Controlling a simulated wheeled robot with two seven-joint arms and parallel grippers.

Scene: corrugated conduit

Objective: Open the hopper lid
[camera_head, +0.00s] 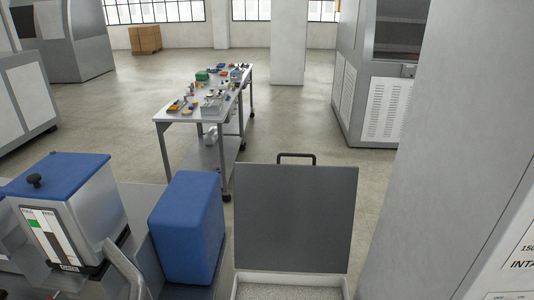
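A flat grey lid (295,215) stands raised, nearly upright, at the bottom centre. A dark bar handle (297,157) is on its top edge. Below it is the light rim of an open hopper (240,284), with pale, speckled material (290,292) showing inside. The lower part of the hopper is cut off by the picture's bottom edge. At the left, a metal container (95,215) has a blue lid (62,174) with a black knob (35,180); this lid looks closed. Neither of my grippers is in view.
A blue box-shaped housing (188,228) stands just left of the raised lid. A pale wall or panel (450,130) closes off the right side. A work table (185,105) with several small items stands behind, with open floor (290,120) around it.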

